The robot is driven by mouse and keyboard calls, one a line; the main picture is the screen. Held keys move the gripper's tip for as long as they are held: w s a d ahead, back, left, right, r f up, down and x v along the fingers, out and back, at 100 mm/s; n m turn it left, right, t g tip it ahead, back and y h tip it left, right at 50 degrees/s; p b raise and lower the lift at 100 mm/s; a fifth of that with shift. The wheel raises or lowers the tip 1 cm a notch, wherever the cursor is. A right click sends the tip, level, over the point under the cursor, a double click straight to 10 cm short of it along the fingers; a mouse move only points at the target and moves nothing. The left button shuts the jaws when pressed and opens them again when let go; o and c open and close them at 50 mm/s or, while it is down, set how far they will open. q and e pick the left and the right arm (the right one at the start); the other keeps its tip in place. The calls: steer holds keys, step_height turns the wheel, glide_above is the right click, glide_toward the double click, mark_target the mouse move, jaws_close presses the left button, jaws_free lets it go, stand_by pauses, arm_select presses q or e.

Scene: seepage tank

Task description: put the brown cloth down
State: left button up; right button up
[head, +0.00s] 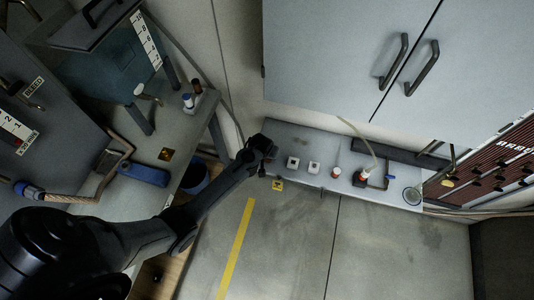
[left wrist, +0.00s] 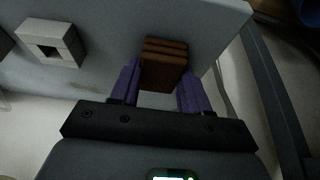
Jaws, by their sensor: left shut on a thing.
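The brown cloth (left wrist: 163,65) shows in the left wrist view as a small folded block with several layers. My left gripper (left wrist: 160,76) is shut on it, with one purple finger on each side. Behind the cloth is the pale grey shelf top (left wrist: 110,55); I cannot tell whether the cloth touches it. In the head view my left gripper (head: 268,148) is at the left end of the same shelf (head: 345,149), below the cabinets. The cloth is not clearly visible there. My right gripper is not in view.
Two white blocks (head: 293,162) (head: 314,167) stand right of my left gripper. A blue bin (head: 195,178) stands to the left. Cabinet doors (head: 340,60) are above the shelf.

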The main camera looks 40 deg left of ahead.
arm_select(q)
steer(key=shift+f, duration=0.1)
steer(key=o, duration=0.9)
steer(key=p+v, duration=0.4)
steer(key=v, duration=0.8)
steer(key=s+d+r+m, duration=0.2)
steer(key=s+d+r, duration=0.1)
steer(key=s, duration=0.4)
steer(key=s+d+r+m+h, duration=0.1)
steer(key=s+d+r+m, duration=0.1)
steer(key=s, duration=0.6)
steer(key=s+d+r+m+h, duration=0.1)
steer(key=s+d+r+m, duration=0.2)
steer(key=s+d+r, duration=0.2)
steer(key=shift+s+d+r, duration=0.1)
steer(key=shift+s, duration=0.65)
steer(key=shift+s+d+r, duration=0.1)
steer(key=shift+s+d, duration=0.05)
steer(key=shift+s, duration=0.55)
